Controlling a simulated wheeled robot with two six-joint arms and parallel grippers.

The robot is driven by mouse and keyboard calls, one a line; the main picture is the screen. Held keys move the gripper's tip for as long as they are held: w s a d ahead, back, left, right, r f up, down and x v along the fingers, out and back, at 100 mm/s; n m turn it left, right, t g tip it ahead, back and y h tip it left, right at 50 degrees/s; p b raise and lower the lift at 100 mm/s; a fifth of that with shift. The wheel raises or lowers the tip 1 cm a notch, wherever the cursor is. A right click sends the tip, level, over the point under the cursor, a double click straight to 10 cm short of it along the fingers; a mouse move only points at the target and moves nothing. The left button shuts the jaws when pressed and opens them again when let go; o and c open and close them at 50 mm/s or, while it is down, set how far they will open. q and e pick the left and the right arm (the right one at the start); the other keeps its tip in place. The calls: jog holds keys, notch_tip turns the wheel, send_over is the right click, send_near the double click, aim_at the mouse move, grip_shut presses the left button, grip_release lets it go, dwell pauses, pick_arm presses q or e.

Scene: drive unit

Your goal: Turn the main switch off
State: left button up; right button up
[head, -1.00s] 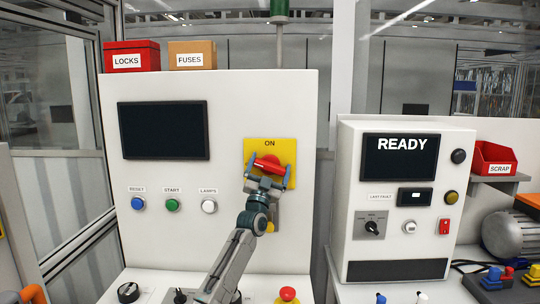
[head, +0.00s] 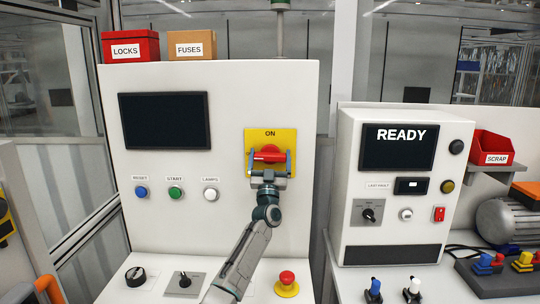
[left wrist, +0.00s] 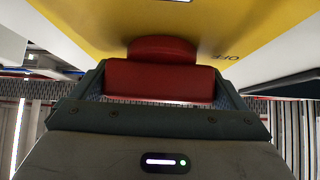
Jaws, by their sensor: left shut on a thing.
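The main switch is a red rotary handle (head: 267,153) on a yellow plate (head: 286,138) on the left cabinet's front. The plate reads ON above the handle. The handle lies about level. My left gripper (head: 269,163) is shut on the handle, one finger at each end. In the left wrist view the red handle (left wrist: 160,80) spans the space between the fingers (left wrist: 160,92), and OFF is printed upside down on the yellow plate (left wrist: 80,18), to the right of the handle. The plate's lower part is hidden behind my gripper in the head view. My right gripper is not in view.
The left cabinet's dark screen (head: 165,121) is blank; blue, green and white buttons sit below it. A red emergency button (head: 287,279) and a black knob (head: 135,275) are on the ledge near my forearm. The right cabinet's screen (head: 399,147) reads READY.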

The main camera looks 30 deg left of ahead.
pick_arm(q)
jog(key=shift+f+n+y, duration=0.3)
jog(key=shift+n+y, duration=0.1)
jog(key=shift+y, duration=0.1)
jog(key=o, duration=0.6)
jog(key=shift+r, duration=0.15)
jog(key=shift+d, duration=0.1)
jog(key=b+v, duration=0.3)
jog(key=v, duration=0.8)
jog(key=shift+s+r, duration=0.1)
jog(key=shift+r, duration=0.1)
jog(key=shift+d, duration=0.1)
